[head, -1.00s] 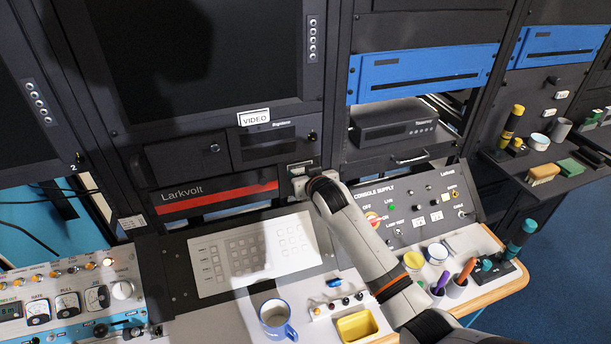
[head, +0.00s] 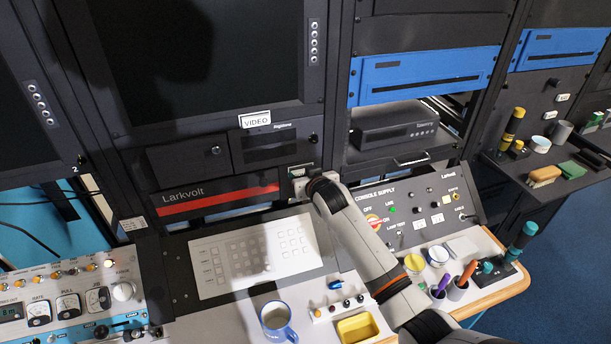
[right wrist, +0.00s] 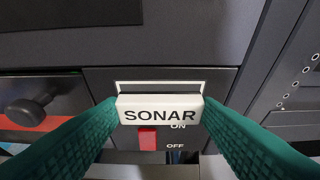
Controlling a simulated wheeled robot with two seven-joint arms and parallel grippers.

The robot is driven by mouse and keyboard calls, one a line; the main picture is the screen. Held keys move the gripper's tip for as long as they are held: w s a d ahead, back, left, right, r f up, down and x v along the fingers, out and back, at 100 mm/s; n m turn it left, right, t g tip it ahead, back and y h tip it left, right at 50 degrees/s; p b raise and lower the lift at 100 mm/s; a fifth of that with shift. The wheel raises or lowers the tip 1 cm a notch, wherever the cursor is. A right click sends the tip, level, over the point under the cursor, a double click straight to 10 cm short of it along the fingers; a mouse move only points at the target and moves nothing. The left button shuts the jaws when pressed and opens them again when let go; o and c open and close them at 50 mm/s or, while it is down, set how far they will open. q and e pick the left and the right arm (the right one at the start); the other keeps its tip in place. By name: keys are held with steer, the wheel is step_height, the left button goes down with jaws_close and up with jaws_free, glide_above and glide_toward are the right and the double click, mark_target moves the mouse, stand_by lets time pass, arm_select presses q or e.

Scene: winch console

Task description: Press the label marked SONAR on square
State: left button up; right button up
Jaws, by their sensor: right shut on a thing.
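The SONAR label (right wrist: 160,112) is a small white block with black letters. In the right wrist view it is between the two green fingertips of my right gripper (right wrist: 160,114), which is shut on it. The white-outlined shape (right wrist: 160,83) is on the dark panel directly behind the label. Its upper edge shows above the label, which hides its lower part. The label looks roughly level with the outline; I cannot tell whether it touches the panel. In the head view my right gripper (head: 299,178) is at the panel right of the red Larkvolt strip. My left gripper is out of view.
A red switch (right wrist: 148,138) marked ON and OFF is just below the label. A black knob (right wrist: 31,110) is to the left. In the head view, a VIDEO label (head: 256,119) is above, and a blue mug (head: 278,320) and a yellow tray (head: 357,327) are on the desk.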

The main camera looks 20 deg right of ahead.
steer(key=shift+w, duration=0.35)
stand_by(0.4)
steer(key=o, duration=1)
steer(key=shift+w, duration=0.1)
steer(key=s+p, duration=0.5)
steer(key=s, duration=0.2)
steer(key=shift+s+d, duration=0.1)
